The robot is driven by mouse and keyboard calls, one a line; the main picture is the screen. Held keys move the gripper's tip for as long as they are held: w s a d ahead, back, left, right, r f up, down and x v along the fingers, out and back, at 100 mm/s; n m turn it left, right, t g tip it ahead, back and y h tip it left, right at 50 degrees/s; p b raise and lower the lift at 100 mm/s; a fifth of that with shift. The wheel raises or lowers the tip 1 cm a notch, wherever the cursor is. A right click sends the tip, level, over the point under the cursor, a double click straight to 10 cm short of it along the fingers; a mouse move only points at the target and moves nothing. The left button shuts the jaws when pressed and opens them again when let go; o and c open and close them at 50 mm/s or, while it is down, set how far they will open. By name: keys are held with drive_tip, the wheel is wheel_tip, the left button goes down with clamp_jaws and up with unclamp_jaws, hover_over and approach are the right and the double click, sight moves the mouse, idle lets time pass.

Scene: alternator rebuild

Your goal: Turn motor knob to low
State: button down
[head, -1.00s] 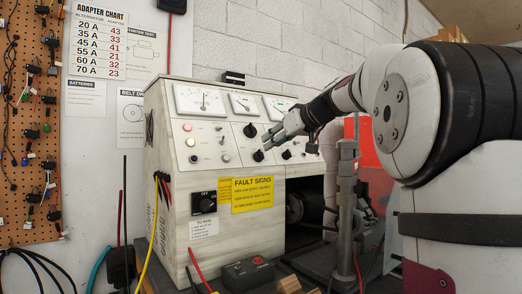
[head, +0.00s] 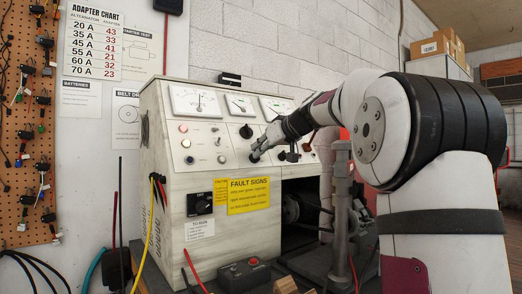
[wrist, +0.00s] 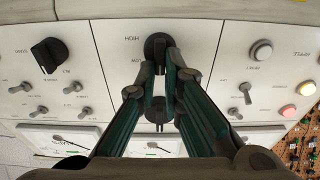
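The motor knob (wrist: 157,46) is a round black knob on the pale test-bench panel, with lettering that looks like "HIGH" beside it in the wrist view. In the head view the lower black knob (head: 254,157) is partly hidden at my fingertips. My gripper (head: 257,151) is at the panel there. In the wrist view my gripper (wrist: 160,68) has its two fingers apart, with the tips right at the motor knob. I cannot tell whether they touch it. The knob's pointer direction is not clear.
Another black knob (wrist: 158,113) shows between my fingers. A larger black knob (wrist: 48,53) and several toggle switches flank it. Gauges (head: 200,101) line the panel top. A grey post (head: 341,185) stands under my arm. A yellow fault sign (head: 249,195) is below.

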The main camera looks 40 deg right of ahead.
drive_tip(key=shift+m, duration=0.3)
drive_tip(key=shift+s+d+f+m+g+h+p, duration=0.2)
drive_tip(key=shift+m+p, duration=0.9)
drive_tip(key=shift+m, duration=0.85)
drive_tip(key=shift+w+d+r+m+g+h+p, duration=0.15)
drive_tip(key=shift+m+h+p, duration=0.2)
drive_tip(key=shift+m+p, duration=1.2)
drive_tip(key=shift+s+f+m+g+h+p, duration=0.2)
drive_tip(key=shift+m+p, duration=0.4)
drive_tip(key=shift+m, duration=1.8)
drive_tip(key=shift+w, duration=0.15)
drive_tip(key=c, duration=1.7)
unclamp_jaws()
